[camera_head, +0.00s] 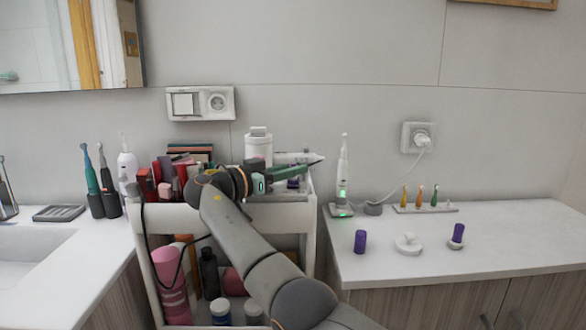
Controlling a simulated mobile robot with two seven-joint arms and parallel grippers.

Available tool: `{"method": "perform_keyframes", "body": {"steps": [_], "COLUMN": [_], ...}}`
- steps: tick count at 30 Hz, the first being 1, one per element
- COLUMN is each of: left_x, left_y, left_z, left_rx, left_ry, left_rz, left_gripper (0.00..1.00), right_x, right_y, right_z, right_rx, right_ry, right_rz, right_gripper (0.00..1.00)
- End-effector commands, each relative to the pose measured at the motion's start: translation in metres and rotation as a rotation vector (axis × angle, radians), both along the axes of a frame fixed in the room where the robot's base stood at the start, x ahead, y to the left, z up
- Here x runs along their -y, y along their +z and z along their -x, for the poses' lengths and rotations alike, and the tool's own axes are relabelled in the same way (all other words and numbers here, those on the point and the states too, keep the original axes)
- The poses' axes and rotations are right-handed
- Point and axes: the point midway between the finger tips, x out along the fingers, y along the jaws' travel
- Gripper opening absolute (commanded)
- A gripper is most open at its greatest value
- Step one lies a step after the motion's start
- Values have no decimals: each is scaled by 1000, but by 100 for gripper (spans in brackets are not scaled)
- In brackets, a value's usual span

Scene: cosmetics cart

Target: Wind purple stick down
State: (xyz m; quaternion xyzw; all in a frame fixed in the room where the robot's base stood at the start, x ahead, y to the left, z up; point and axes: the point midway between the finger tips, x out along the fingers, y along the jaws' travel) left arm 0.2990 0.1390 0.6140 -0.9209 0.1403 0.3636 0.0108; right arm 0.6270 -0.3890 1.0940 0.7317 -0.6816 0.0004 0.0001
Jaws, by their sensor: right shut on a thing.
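My right gripper (312,163) reaches over the top tray of the cart, its green fingers pointing right. A small dark purple piece (293,183) shows just below the fingers. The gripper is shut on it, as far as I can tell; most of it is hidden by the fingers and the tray. A purple cylinder (360,241) stands upright on the right counter. Another purple stick (456,234) with a pale base stands slightly tilted farther right. My left gripper is not in view.
The white cart (307,228) is crowded with cosmetics and a white jar (259,145). On the right counter (520,235) are a white round piece (408,244), an electric toothbrush (343,175) and a rack of small brushes (426,208). The counter's right part is clear.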

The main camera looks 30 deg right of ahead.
Motion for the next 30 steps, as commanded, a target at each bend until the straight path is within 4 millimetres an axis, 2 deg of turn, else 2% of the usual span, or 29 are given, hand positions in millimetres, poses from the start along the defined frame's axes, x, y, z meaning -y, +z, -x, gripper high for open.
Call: {"method": "perform_keyframes", "body": {"steps": [16, 17, 24, 25, 30], "left_x": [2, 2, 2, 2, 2], "left_y": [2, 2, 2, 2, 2], "left_z": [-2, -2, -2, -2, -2], "left_rx": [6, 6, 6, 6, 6], "left_ry": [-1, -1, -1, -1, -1], "left_rz": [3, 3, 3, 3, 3], "left_gripper": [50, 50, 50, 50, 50], "right_x": [0, 0, 0, 0, 0], "right_y": [-1, -1, 0, 0, 0], "right_z": [0, 0, 0, 0, 0], "right_rx": [-1, -1, -1, -1, -1], "right_ry": [-11, -11, -11, -11, -11], "right_rz": [-1, -1, -1, -1, -1], "right_gripper": [0, 22, 48, 52, 52]}}
